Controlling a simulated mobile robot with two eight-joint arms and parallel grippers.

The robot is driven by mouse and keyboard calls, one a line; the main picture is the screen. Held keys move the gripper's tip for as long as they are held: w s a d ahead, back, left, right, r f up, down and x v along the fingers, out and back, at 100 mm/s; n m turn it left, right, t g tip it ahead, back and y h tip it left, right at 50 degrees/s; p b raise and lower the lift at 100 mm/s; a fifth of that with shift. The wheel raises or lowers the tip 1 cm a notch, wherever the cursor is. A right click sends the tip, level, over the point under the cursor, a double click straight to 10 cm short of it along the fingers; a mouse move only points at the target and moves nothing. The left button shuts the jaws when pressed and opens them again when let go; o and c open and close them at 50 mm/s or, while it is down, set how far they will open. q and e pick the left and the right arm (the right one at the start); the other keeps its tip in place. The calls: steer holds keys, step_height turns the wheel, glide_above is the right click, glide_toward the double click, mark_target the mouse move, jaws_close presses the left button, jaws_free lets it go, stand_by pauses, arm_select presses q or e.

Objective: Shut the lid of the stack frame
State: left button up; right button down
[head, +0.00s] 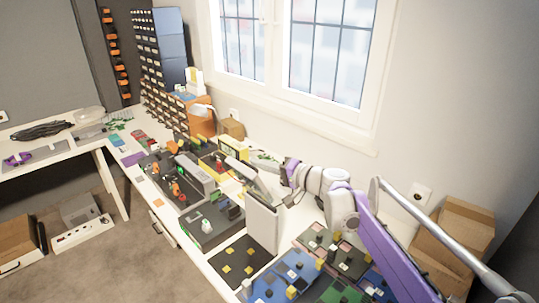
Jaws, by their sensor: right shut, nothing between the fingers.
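I take the dark, low box (212,231) on the bench, with a pale upright panel (262,223) at its right end, to be the stack frame with its lid standing open. Small dark and white parts sit on the box. My right arm comes in from the right, with purple and white links, and reaches behind the upright panel. My right gripper (283,192) is shut and empty there. It is small and partly hidden by the panel, so I cannot tell whether it touches it. My left gripper is out of view.
A dark mat with yellow squares (240,262) lies in front of the panel. Blue and green boards (290,275) with small blocks fill the near bench. Grey and orange devices (180,185) crowd the left. The wall and window (300,50) rise behind. Cardboard boxes (455,235) stand right.

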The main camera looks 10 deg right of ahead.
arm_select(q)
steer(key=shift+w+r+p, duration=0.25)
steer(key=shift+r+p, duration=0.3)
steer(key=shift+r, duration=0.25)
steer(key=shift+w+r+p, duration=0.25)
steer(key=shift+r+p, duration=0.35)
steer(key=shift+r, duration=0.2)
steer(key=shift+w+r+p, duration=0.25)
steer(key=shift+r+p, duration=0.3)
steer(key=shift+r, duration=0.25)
arm_select(e)
steer(key=s+a+f+n+h, duration=0.3)
steer(key=s+a+f+n, duration=0.4)
steer(key=a+f+n, duration=0.3)
steer(key=shift+s+a+n+h, duration=0.2)
steer(key=shift+a+n+h, duration=0.1)
steer(key=shift+a, duration=0.35)
steer(key=shift+f, duration=0.15)
step_height(320, 180, up, 5)
steer(key=p, duration=0.3)
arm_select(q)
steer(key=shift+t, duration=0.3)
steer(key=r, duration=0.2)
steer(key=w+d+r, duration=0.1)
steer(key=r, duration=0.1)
arm_select(e)
steer(key=f+v, duration=0.1)
steer(key=v, duration=0.8)
steer(key=shift+s+d, duration=0.2)
steer(key=shift+d, duration=0.4)
